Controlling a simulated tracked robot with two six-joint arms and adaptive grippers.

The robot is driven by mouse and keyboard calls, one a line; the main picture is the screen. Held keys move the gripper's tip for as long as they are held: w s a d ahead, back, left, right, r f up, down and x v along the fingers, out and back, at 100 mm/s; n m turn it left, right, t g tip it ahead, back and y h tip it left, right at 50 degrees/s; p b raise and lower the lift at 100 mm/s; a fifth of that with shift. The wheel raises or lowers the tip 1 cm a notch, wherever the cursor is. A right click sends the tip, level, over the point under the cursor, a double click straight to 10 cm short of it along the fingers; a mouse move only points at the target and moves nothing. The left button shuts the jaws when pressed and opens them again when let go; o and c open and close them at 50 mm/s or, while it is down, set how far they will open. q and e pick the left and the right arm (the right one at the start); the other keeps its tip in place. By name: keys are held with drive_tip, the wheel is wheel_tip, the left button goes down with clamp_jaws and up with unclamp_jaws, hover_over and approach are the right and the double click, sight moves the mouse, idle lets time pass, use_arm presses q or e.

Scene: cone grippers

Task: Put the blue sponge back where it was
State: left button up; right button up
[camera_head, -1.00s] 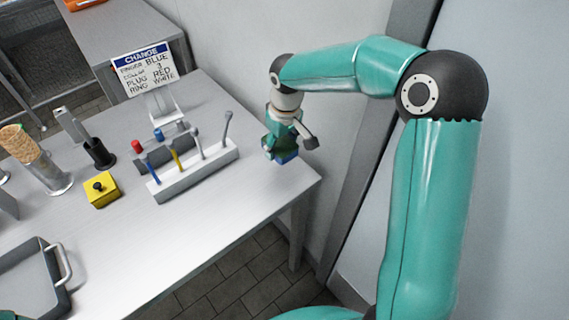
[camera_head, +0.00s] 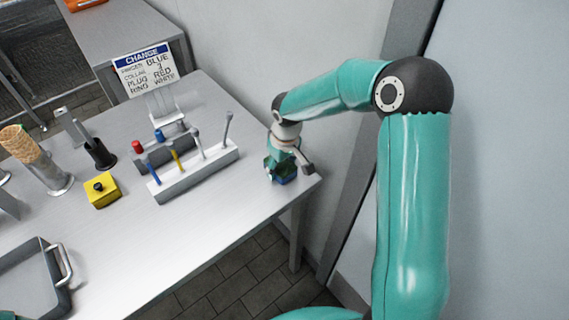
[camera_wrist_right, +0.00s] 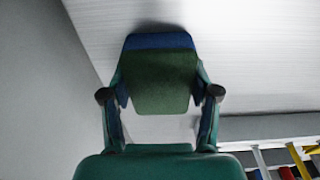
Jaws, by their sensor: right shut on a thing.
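My right gripper (camera_head: 284,168) is over the right corner of the table in the head view. It is shut on the blue sponge (camera_head: 286,180), whose blue lower part shows just below the fingers. In the right wrist view the sponge (camera_wrist_right: 160,42) has a blue layer and a dark green layer, and the fingers of my right gripper (camera_wrist_right: 160,94) press on its two sides. The sponge is close to the tabletop; I cannot tell whether it touches. My left gripper is not in view.
A white rack (camera_head: 196,176) with several upright tools stands left of the gripper. A sign (camera_head: 146,70) stands behind it. A yellow block (camera_head: 103,191), a black holder (camera_head: 101,156), a cone (camera_head: 20,142) and a grey tray (camera_head: 62,300) are further left. The table's front middle (camera_head: 160,240) is clear.

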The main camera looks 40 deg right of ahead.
sight(285, 168)
drive_tip(key=o, duration=1.1)
drive_tip(key=r, duration=0.4)
drive_tip(key=s+r, duration=0.1)
drive_tip(key=r, duration=0.7)
drive_tip(key=shift+s, duration=0.2)
drive_tip(key=shift+d, duration=0.1)
